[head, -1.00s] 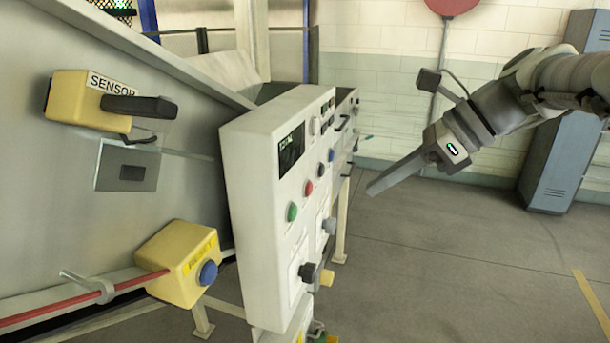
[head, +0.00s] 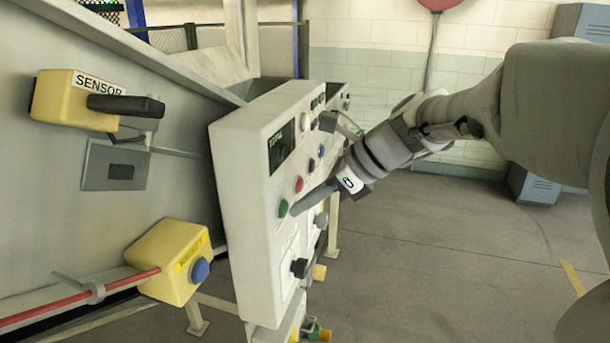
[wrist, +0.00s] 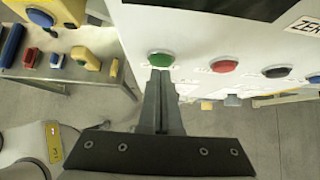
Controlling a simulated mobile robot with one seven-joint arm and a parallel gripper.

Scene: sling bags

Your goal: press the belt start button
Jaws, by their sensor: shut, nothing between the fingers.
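The small labels are not legible.
Below the green button a black knob (head: 299,267) sticks out of the panel. A yellow box with a blue button (head: 200,271) and a red cord is at lower left. A yellow sensor (head: 72,99) is at upper left. The floor to the right is open.

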